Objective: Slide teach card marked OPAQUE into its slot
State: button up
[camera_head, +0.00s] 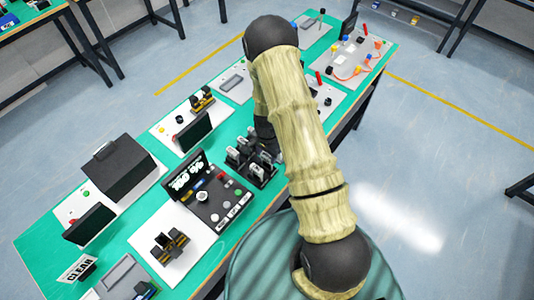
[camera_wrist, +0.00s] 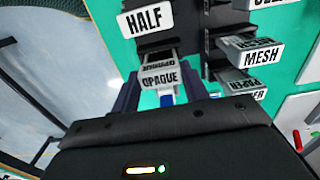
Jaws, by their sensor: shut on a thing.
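The card marked OPAQUE (camera_wrist: 159,79) is a white label plate, seen between the two dark fingers of my gripper (camera_wrist: 163,88) in the wrist view. My gripper is shut on it. The card is close to a dark card rack, just below the card marked HALF (camera_wrist: 148,19); I cannot tell whether it touches the rack. In the head view the black rack (camera_head: 262,179) holds several cards on the green table.
In the wrist view, a card marked MESH (camera_wrist: 259,54) and a partly hidden card (camera_wrist: 245,93) stand to the right.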

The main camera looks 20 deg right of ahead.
jog(key=shift+f, duration=0.3)
jog(key=o, duration=1.1)
notch_tip(320, 180, up, 18)
jog(key=b, duration=0.3)
jog(key=shift+f, duration=0.25)
dwell(0.4)
jog(key=s+r+n+t, duration=0.1)
jog(key=s+r+n, duration=0.1)
jog(key=s+n, duration=0.1)
jog(key=s+r+n, duration=0.3)
jog(key=s+n, duration=0.1)
jog(key=s, duration=0.2)
jog(key=s+r+n+t, duration=0.1)
jog(key=s+r+n, duration=0.2)
jog(key=s, duration=0.2)
jog(key=shift+s+r+n+t, duration=0.2)
jog(key=shift+n+t, duration=0.1)
jog(key=shift+n, duration=0.1)
